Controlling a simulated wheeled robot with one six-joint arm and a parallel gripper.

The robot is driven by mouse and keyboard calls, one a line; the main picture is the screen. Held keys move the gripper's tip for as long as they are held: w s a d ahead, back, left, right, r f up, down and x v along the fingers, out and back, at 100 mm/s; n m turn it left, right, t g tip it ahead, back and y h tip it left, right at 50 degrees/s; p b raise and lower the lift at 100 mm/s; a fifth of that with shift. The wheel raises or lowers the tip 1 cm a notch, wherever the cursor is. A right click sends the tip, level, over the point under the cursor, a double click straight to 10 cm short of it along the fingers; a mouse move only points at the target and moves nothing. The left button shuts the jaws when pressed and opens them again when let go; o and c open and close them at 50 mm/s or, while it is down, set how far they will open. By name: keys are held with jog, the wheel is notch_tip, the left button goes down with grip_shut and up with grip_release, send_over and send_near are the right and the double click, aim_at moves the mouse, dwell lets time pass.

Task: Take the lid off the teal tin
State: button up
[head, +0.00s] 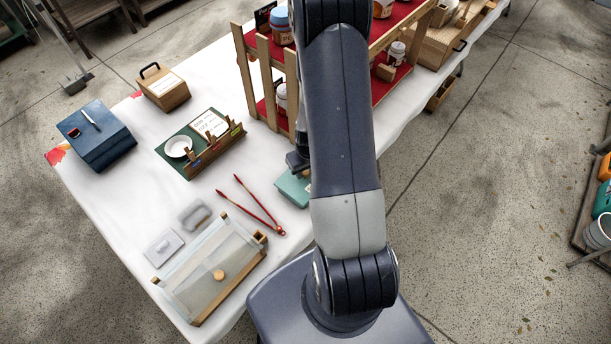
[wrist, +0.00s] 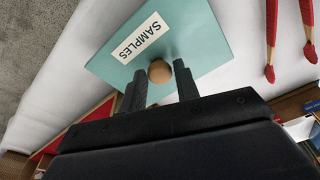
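The teal tin (head: 292,189) stands on the white-covered table, partly hidden behind my arm in the head view. In the wrist view its teal lid (wrist: 205,35) shows a "SAMPLES" label and a round wooden knob (wrist: 159,71). The lid appears to be on the tin. My gripper (wrist: 158,82) is open at the knob, with one finger on each side of it. I cannot tell whether the fingers touch the knob. In the head view only a small part of my gripper (head: 297,161) shows, beside the arm and above the tin.
Red tongs (head: 262,207) lie left of the tin, near a clear case (head: 212,268) with a wooden knob. A green tray (head: 175,161) with a white plate and a wooden shelf rack (head: 243,75) stand farther back. Bare white cloth (head: 120,200) lies to the left.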

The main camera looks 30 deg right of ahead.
aim_at(306, 172)
jog(key=c, duration=0.6)
jog(key=shift+r, duration=0.1)
jog(key=shift+r, duration=0.75)
jog(key=shift+r+b, duration=0.3)
jog(key=shift+r, duration=0.6)
jog(key=s+d+b, duration=0.3)
jog(key=s, duration=0.5)
jog(key=s+d+b, duration=0.3)
jog(key=s+b, duration=0.1)
jog(key=s, duration=0.5)
